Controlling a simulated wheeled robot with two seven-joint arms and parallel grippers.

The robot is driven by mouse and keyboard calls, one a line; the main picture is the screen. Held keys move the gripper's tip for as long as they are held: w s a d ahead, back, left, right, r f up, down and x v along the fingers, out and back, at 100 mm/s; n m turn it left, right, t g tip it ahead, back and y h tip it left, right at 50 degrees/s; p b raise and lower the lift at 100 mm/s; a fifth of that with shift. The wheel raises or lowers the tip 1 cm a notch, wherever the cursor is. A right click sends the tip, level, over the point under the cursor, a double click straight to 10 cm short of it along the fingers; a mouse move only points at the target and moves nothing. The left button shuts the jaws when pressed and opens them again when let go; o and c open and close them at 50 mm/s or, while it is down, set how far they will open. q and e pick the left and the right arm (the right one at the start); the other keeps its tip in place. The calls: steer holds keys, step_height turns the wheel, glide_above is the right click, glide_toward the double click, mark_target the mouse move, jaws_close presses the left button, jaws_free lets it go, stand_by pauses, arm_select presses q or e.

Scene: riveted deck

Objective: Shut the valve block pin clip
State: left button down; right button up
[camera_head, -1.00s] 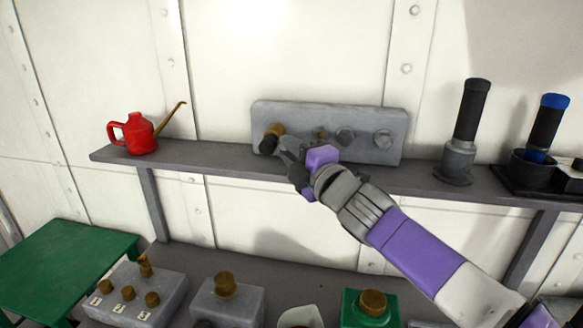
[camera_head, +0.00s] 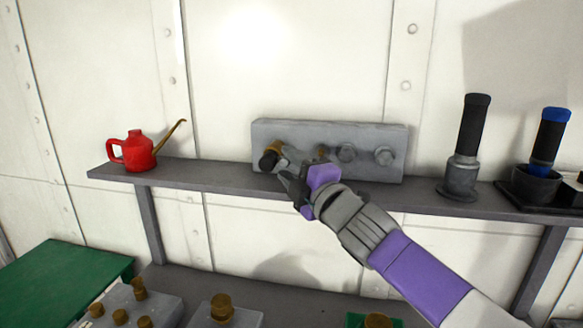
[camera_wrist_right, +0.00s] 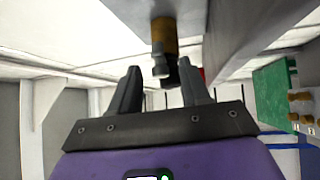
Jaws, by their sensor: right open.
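The grey valve block (camera_head: 375,167) stands on the shelf against the wall. At its left end a brass fitting with a dark end (camera_head: 270,158) sticks out; further right are another brass part, partly hidden by my gripper, and grey bolt heads. My right gripper (camera_head: 284,171) is open just in front of and right of the left fitting. In the right wrist view the brass fitting (camera_wrist_right: 164,38), with a grey and black end, shows just beyond and between the open fingertips (camera_wrist_right: 159,72). I cannot tell whether they touch it, nor how the clip stands. My left gripper is out of view.
A red oil can (camera_head: 137,152) stands left on the shelf (camera_head: 222,183). A black-handled tool in a grey holder (camera_head: 462,175) and a blue-capped one (camera_head: 549,140) stand right. Below are a green table (camera_head: 65,280) and brass-knobbed blocks (camera_head: 222,310).

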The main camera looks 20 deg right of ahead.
steer(key=s+d+f+p, duration=0.1)
steer(key=s, duration=0.6)
steer(key=shift+s+f, duration=0.15)
steer(key=shift+s, duration=0.05)
stand_by(0.4)
